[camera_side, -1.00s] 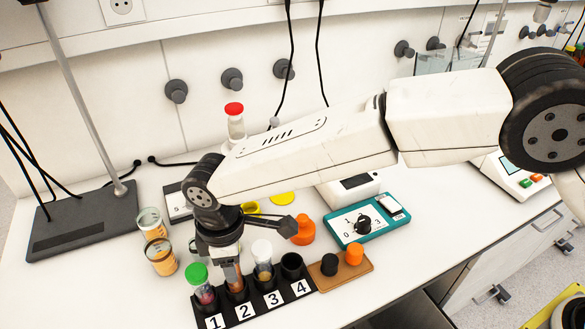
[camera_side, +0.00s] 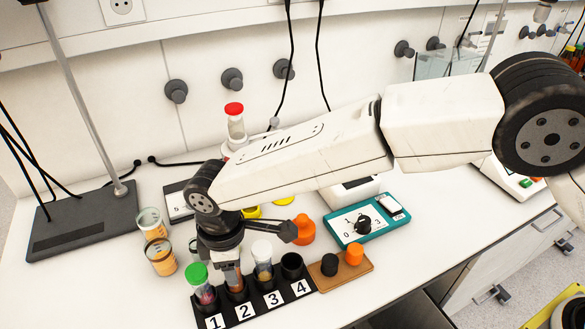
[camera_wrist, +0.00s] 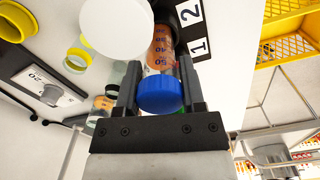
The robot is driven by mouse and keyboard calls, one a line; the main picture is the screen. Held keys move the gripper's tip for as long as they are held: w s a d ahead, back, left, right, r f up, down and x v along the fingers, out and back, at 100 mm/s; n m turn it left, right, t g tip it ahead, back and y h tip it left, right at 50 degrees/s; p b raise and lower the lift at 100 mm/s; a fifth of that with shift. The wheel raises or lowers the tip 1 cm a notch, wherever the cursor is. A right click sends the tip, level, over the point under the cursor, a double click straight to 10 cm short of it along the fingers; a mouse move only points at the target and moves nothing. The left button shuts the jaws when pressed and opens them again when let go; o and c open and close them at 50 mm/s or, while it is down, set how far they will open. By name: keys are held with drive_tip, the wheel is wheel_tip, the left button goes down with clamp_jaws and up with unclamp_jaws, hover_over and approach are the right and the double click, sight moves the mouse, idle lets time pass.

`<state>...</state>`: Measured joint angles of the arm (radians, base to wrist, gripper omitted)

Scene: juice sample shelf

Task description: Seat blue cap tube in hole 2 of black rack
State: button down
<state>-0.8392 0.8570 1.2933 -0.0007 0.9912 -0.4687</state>
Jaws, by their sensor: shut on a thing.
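The blue cap tube (camera_wrist: 158,95) is held upright between the two fingers of my gripper (camera_wrist: 160,72), which is shut on it. In the side view my gripper (camera_side: 222,262) is just above the black rack (camera_side: 290,290). The tube's orange lower part (camera_side: 234,277) shows below the gripper, at hole 2, with its bottom end seemingly inside the hole. How deep it sits is hard to tell. The blue cap is hidden in the side view.
A green-capped tube (camera_side: 199,279) stands in hole 1 and a white-capped tube (camera_side: 262,258) in hole 3, close beside my gripper. Beakers (camera_side: 160,257) stand left. A cap board (camera_side: 340,277) lies right of the rack.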

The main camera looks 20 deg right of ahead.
drive_tip(key=shift+f, duration=0.25)
drive_tip(key=shift+c, duration=0.5)
unclamp_jaws()
drive_tip(key=shift+r, duration=0.15)
drive_tip(key=shift+r, duration=3.75)
